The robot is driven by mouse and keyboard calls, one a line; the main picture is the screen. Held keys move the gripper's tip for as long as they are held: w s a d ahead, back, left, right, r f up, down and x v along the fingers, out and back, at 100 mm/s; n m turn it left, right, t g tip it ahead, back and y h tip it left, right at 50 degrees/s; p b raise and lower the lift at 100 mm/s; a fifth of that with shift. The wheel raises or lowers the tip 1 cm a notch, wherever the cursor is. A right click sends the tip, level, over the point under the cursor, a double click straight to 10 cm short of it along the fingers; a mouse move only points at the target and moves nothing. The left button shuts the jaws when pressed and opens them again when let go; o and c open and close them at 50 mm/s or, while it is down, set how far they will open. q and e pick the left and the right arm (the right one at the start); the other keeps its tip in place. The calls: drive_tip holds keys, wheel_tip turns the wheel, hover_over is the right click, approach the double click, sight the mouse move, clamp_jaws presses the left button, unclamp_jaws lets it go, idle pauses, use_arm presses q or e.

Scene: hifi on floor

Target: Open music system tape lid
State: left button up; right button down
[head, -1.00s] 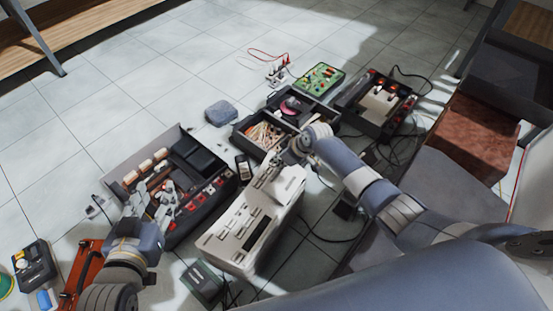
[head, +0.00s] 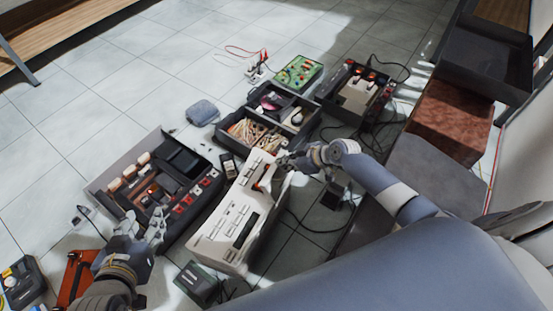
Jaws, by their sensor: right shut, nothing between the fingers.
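The cream music system (head: 212,243) lies on the tiled floor in the middle of the head view, with rows of buttons and a dark display strip on its top. An orange and pale detail (head: 265,180) shows near its far end. My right gripper (head: 281,166) is shut and empty at the far right end of the music system; I cannot tell whether it touches. The tape lid is not clearly seen there. My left gripper (head: 146,222) looks open and empty, beside the near left edge of the black case, left of the music system.
The black case (head: 181,228) with red-marked switches lies left of the music system. A tray of sticks (head: 228,122), a blue-grey pouch (head: 202,112), a green circuit board (head: 299,72) and a black device with a cream top (head: 355,97) lie beyond. Cables cross the floor at right.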

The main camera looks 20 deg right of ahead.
drive_tip(key=shift+s+d, duration=0.45)
drive_tip(key=shift+d, duration=0.05)
use_arm(q)
drive_tip(key=shift+w+d+r+t, duration=0.2)
drive_tip(key=shift+w+r+t, duration=0.2)
drive_tip(key=shift+r, duration=0.05)
use_arm(e)
drive_tip(key=shift+s+d+f, duration=0.1)
drive_tip(key=shift+s+d, duration=0.2)
drive_tip(key=shift+s, duration=0.1)
